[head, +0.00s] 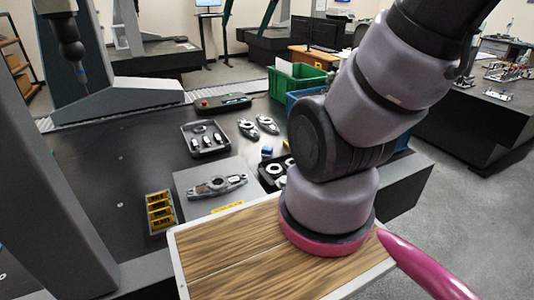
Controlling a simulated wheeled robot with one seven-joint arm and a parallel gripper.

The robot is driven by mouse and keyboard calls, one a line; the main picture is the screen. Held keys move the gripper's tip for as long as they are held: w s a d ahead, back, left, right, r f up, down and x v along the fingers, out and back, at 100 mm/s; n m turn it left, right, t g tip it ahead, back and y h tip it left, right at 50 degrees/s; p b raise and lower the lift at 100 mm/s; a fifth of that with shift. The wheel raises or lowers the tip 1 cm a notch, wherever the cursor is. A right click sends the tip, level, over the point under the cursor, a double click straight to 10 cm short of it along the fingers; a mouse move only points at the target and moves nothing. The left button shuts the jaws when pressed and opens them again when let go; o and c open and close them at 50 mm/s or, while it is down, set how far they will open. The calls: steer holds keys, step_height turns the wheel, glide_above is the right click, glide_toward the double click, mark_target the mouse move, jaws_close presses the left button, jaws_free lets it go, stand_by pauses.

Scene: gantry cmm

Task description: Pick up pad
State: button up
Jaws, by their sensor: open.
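I cannot tell for sure which thing is the pad. A flat grey square plate (237,168) lies on the dark table, with a grey metal bracket (216,186) on top of it and a yellow label on its front edge. A small blue block (267,152) sits behind it to the right, beside a dark tray. My arm rises across the right of the head view and leaves at the top edge. My gripper is not in view. My arm hides part of the table's right side.
The dark table (95,185) also holds a yellow-and-black rack (160,213), a black tray of parts (205,138), loose brackets (249,129) and a control box (222,103). A green bin (297,81) stands behind. A grey column (45,170) blocks the left.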

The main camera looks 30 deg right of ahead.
steer(key=w+d+f+m+g, duration=0.1)
steer(key=w+d+f+m, duration=0.2)
steer(key=w, duration=0.4)
steer(key=w+d+f+m, duration=0.2)
steer(key=w+f, duration=0.1)
steer(key=w, duration=0.4)
steer(key=m+g+y, duration=0.2)
steer(key=m, duration=1.4)
glide_above(267, 148)
steer(key=s+d, duration=0.3)
step_height(267, 148, down, 42)
steer(key=x, duration=0.5)
steer(key=shift+f, duration=0.2)
steer(key=x, duration=0.5)
steer(key=shift+f, duration=0.35)
steer(key=shift+a, duration=0.1)
jaws_close()
